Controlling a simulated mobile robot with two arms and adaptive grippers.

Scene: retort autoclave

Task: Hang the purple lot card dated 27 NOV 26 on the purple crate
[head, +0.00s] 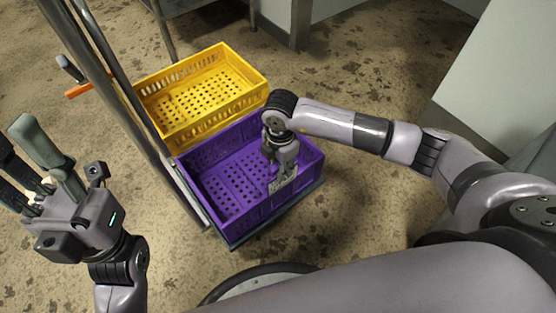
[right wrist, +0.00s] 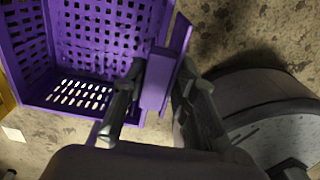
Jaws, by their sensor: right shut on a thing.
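The purple crate (head: 205,172) stands on a low trolley in the head view; its perforated walls and floor also show in the right wrist view (right wrist: 65,52). My right gripper (head: 279,170) is over the crate's near right side, pointing down. It is shut on the lot card (head: 283,183), whose pale printed face shows at the crate's near wall; the print is too small to read. In the right wrist view a purple piece (right wrist: 157,80) is between the fingers, close to the crate wall. Whether the card touches the rim, I cannot tell. My left gripper (head: 22,150) is open and empty at the left.
A yellow crate (head: 203,92) stands just behind the purple one. The trolley's upright metal posts (head: 128,100) rise left of the crates, with an orange part (head: 85,91) beside them. A pale cabinet (head: 495,75) stands at the right. Stained floor (head: 370,210) lies clear right of the crate.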

